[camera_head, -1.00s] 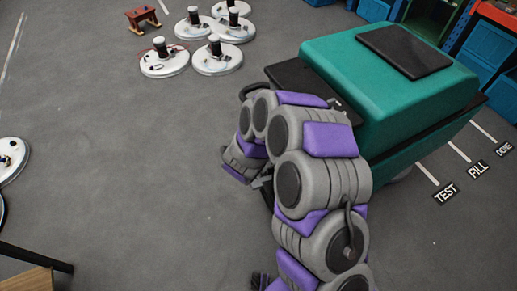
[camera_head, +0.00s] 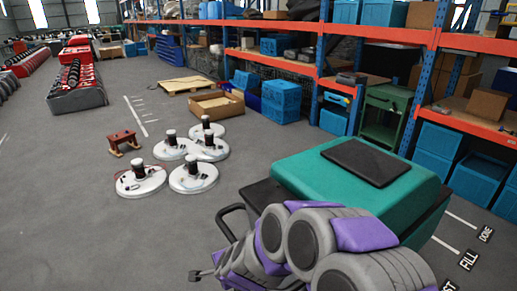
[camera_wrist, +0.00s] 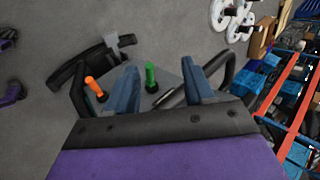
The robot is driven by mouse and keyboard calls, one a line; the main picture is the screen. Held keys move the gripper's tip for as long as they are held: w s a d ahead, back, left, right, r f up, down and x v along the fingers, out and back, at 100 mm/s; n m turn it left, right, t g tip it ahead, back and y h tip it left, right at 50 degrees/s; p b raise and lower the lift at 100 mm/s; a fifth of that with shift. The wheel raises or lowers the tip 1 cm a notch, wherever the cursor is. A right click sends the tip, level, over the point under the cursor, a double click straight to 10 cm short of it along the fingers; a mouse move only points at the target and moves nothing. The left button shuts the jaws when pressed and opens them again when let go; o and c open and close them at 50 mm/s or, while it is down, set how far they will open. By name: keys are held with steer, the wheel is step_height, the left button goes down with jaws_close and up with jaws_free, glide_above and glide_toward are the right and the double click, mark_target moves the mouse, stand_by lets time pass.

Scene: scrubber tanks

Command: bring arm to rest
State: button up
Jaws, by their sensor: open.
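My purple and grey arm is folded low in the head view, in front of the teal scrubber tank (camera_head: 330,195) with a black lid panel. In the wrist view my gripper (camera_wrist: 158,66) shows two blue-grey fingers spread apart with nothing held between them. Beyond the fingers are a green knob (camera_wrist: 151,77) and an orange knob (camera_wrist: 94,87), with black curved handle bars near them. I cannot tell whether the fingers touch any of these. The fingers cannot be made out clearly in the head view.
White round discs (camera_head: 193,177) with dark hubs lie on the floor beside a small red-brown stool (camera_head: 124,142). An open cardboard box (camera_head: 217,104) stands behind. Orange and blue shelving (camera_head: 400,35) lines the right. Floor labels FILL (camera_head: 468,260) and DONE (camera_head: 485,234) lie right.

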steer(key=s+d+r+n+g, duration=0.3)
steer(key=s+d+r+n, duration=0.3)
steer(key=s+r, duration=0.25)
steer(key=s+d+r+n+g+h, duration=0.2)
steer(key=s+d+n+g, duration=0.1)
steer(key=s+d, duration=0.6)
steer(key=s+d+r+n+g+h, duration=0.2)
steer(key=s+d, duration=0.8)
steer(key=s, duration=0.6)
steer(key=shift+s+d+r+n+g, duration=0.15)
steer(key=shift+r+n+g, duration=0.25)
steer(key=shift+r+n, duration=0.15)
